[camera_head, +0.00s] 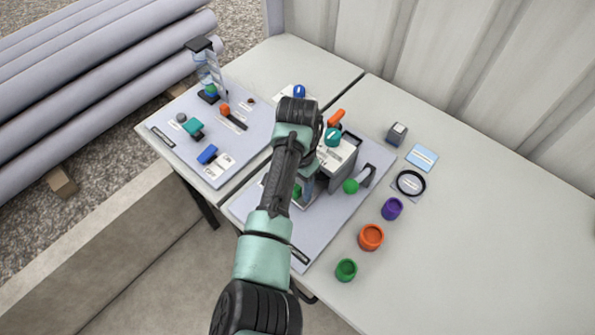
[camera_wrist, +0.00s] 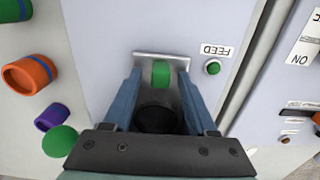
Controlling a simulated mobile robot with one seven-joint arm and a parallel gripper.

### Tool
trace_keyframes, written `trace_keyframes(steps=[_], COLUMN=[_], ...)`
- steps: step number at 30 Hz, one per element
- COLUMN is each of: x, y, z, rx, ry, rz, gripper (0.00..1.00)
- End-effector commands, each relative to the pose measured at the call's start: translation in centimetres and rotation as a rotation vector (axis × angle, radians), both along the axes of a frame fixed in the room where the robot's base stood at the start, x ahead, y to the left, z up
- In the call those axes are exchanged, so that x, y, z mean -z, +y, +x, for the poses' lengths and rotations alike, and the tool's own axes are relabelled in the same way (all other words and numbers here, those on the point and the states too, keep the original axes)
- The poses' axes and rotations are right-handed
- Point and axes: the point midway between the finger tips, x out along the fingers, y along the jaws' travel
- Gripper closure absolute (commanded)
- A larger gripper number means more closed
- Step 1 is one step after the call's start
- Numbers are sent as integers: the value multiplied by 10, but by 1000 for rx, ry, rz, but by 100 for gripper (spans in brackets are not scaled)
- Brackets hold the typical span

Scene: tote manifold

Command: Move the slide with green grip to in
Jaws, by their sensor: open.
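In the wrist view, a green grip (camera_wrist: 160,73) stands in front of a pale metal plate (camera_wrist: 145,56) on the grey panel. My gripper (camera_wrist: 159,78) is open, with one blue finger on each side of the green grip. I cannot tell whether the fingers touch it. A dark round shape (camera_wrist: 157,118) lies between the fingers, nearer the palm. A FEED label (camera_wrist: 216,50) reads upside down beside the plate, near a small green knob (camera_wrist: 213,68). In the head view my arm covers most of the gripper, and a bit of green (camera_head: 297,192) shows beside it.
A green ball (camera_head: 350,186) and a dark bracket (camera_head: 369,176) stand right of my gripper. Purple (camera_head: 392,208), orange (camera_head: 371,237) and green (camera_head: 346,270) cups stand along the board's right side. A second board (camera_head: 176,155) with controls lies left. The table's right side is clear.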

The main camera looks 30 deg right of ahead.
Motion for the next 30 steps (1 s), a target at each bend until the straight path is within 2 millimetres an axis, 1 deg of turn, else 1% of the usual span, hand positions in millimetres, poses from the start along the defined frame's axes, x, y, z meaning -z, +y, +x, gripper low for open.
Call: trace_keyframes(steps=[4, 7, 11, 18, 21, 25, 30], x=[-2, -13, -37, -91, -108, -123, -130], y=[1, 0, 0, 0, 0, 0, 0], z=[0, 0, 1, 1, 0, 0, 0], rx=[-1, 0, 0, 1, 2, 1, 0], ry=[0, 0, -3, -4, -3, -2, 0], rz=[1, 0, -1, -2, -1, -2, 0], gripper=[43, 43, 43, 43, 43, 43, 43])
